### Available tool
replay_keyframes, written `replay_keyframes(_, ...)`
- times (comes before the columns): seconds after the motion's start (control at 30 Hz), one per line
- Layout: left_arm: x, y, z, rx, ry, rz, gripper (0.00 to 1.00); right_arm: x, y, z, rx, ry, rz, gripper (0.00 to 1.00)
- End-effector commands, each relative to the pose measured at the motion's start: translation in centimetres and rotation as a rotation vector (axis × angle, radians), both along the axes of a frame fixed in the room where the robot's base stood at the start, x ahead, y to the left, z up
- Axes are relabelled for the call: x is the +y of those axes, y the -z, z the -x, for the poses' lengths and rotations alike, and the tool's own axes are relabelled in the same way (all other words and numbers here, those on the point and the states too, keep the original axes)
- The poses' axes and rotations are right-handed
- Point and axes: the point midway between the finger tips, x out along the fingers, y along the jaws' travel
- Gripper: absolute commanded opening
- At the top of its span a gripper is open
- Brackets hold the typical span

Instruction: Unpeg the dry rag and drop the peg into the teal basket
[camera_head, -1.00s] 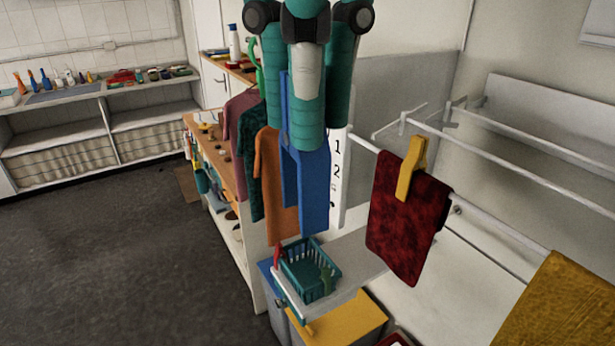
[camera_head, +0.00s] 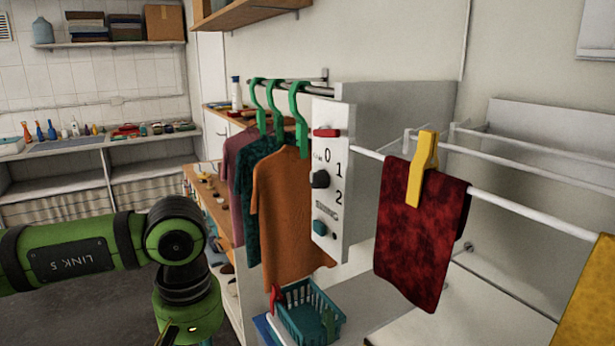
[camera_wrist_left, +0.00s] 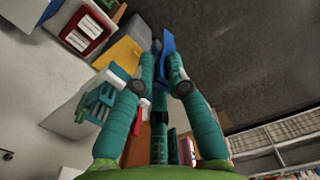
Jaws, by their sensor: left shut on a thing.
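A dark red rag (camera_head: 422,240) hangs over the white rail, with a yellow peg (camera_head: 421,170) clipped on its top edge. A yellow rag (camera_head: 592,300) hangs at the right edge, partly cut off. In the left wrist view, my left gripper (camera_wrist_left: 161,62) is shut on a blue peg (camera_wrist_left: 168,42), and the basket (camera_wrist_left: 96,103) shows left of the fingers. The head view cuts off this gripper below. My right gripper is not in view.
Three shirts (camera_head: 287,205) hang on green hangers left of a white panel with knobs (camera_head: 329,185). White drying rails (camera_head: 540,220) run across the right. In the wrist view, a yellow box (camera_wrist_left: 118,52) is near the fingers. Open floor lies left.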

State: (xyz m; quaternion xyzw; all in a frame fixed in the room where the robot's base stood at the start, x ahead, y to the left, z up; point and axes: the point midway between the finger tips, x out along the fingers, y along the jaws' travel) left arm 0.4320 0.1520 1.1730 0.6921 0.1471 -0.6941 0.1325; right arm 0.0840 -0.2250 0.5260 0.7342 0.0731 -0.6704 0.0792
Motion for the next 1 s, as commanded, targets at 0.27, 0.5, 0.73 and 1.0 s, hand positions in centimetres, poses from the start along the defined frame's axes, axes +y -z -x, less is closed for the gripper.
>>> replay_keyframes(0.27, 2.6, 10.3, 2.6, 0.002, 0.327, 0.013, 0.0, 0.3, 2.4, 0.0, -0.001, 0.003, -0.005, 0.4)
replay_keyframes(0.5, 2.9, 11.7, 3.3, -0.004, 0.402, 0.017, 0.0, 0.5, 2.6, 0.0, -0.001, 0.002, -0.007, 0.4)
replay_keyframes(0.73, 2.9, 11.7, 3.3, -0.002, 0.399, 0.017, 0.0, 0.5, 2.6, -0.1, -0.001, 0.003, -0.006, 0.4)
replay_keyframes(1.0, 2.9, 11.6, 3.3, -0.001, 0.398, 0.016, 0.0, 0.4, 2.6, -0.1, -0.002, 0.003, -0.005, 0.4)
